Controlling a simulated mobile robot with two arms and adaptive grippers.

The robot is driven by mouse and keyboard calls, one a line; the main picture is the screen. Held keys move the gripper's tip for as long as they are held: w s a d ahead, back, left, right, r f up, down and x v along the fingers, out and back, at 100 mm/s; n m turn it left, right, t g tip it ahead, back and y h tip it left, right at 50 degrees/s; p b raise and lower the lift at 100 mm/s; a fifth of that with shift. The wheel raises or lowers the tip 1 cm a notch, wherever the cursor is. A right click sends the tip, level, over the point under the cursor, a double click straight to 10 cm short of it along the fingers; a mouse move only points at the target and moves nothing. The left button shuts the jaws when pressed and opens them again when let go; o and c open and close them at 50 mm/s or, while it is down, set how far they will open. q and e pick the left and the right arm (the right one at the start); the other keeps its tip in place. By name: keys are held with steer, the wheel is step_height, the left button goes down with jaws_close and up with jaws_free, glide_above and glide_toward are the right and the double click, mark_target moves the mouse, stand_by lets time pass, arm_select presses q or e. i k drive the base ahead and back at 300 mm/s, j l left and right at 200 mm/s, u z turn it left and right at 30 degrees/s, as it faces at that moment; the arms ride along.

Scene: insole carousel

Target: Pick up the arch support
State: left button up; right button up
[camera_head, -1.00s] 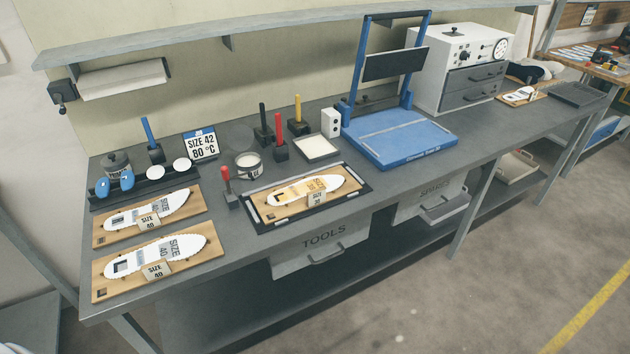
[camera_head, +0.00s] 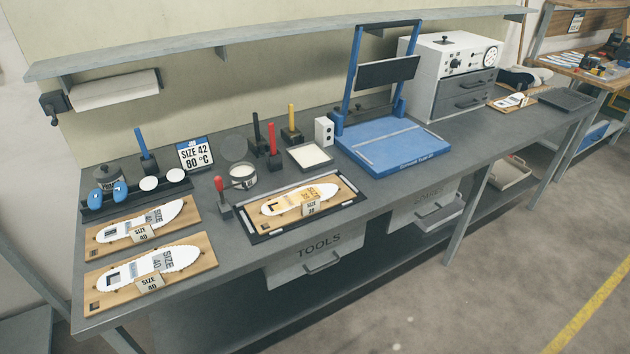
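Two small blue rounded pieces, one at the left (camera_head: 96,196) and one beside it (camera_head: 120,190), stand at the left end of a dark rack (camera_head: 150,199) on the grey bench. They may be the arch supports; I cannot tell for sure. Two white round pads (camera_head: 149,183) sit further right on the same rack. White insoles marked size 40 lie on two wooden boards, the rear one (camera_head: 170,211) and the front one (camera_head: 178,258). Another insole (camera_head: 280,203) lies on a board in a dark frame. Neither of my grippers is in view.
A dark lidded pot (camera_head: 108,178) stands behind the blue pieces. A blue-handled tool (camera_head: 144,148), a "SIZE 42 80 °C" sign (camera_head: 195,154) and a white-filled tin (camera_head: 243,177) are nearby. A blue press (camera_head: 395,146) and a white oven (camera_head: 450,52) stand further right.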

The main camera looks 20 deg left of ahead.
mark_target(120, 188)
steer(key=u, duration=1.8)
steer(key=i+j+z, duration=0.45)
steer(key=j, duration=0.25)
steer(key=i+j+z, duration=0.2)
steer(key=j, duration=0.2)
